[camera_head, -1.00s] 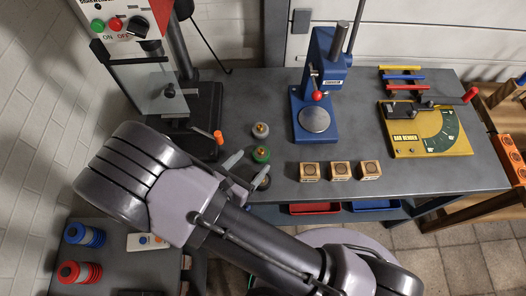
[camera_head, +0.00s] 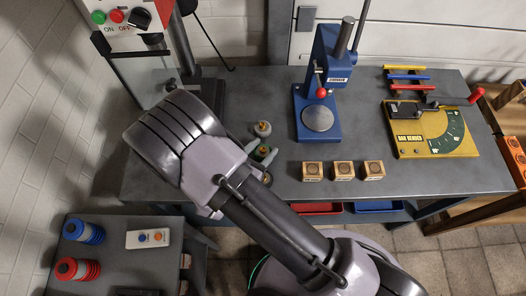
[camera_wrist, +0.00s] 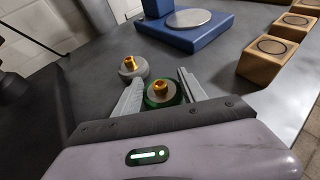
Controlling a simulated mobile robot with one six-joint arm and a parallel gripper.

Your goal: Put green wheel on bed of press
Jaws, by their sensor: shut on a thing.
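The green wheel (camera_wrist: 160,95), with a brass hub, sits between my gripper's fingers (camera_wrist: 160,97) in the wrist view. The press base (camera_wrist: 180,33) and bed (camera_wrist: 189,18) also show at the top of the wrist view.
Three wooden blocks (camera_head: 343,170) line the table's front, right of my gripper. A yellow bar bender (camera_head: 432,130) is at right, a drill machine at left.

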